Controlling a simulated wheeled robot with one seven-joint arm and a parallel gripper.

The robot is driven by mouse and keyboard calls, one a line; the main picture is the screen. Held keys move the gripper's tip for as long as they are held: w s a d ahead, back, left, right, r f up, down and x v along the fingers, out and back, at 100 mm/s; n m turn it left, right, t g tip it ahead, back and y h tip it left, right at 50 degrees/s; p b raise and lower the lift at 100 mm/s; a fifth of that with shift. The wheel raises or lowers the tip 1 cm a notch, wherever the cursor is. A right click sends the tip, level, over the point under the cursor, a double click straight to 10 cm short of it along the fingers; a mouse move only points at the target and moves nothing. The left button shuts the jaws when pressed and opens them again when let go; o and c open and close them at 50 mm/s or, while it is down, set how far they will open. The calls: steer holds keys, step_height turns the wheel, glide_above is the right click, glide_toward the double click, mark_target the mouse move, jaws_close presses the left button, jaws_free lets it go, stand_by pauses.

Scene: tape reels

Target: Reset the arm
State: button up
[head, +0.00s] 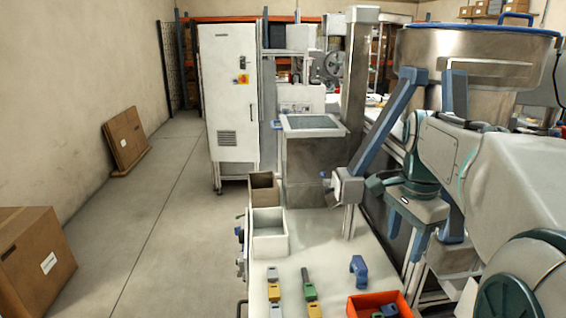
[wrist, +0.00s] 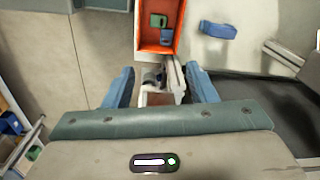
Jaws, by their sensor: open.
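My gripper (head: 434,245) hangs at the right of the head view, below the white and teal arm, with its blue fingers pointing down. In the wrist view, my gripper (wrist: 159,70) shows its two blue fingers spread wide apart, with a green palm behind them. Nothing is held between them. The arm is bent and reaches in from the right edge, in front of the steel hopper.
An orange bin (head: 353,308) with green and blue pieces stands on the white table (head: 330,262). A blue tool (head: 359,268) and several coloured pieces lie nearby. A steel hopper (head: 480,55) stands close behind my arm. The floor at left is mostly clear.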

steer(key=s+a+f+n+t, duration=0.2)
steer(key=s+a+f+n, duration=0.9)
steer(key=n, duration=0.4)
steer(key=shift+s+f+t, duration=0.2)
steer(key=shift+s+t, duration=0.1)
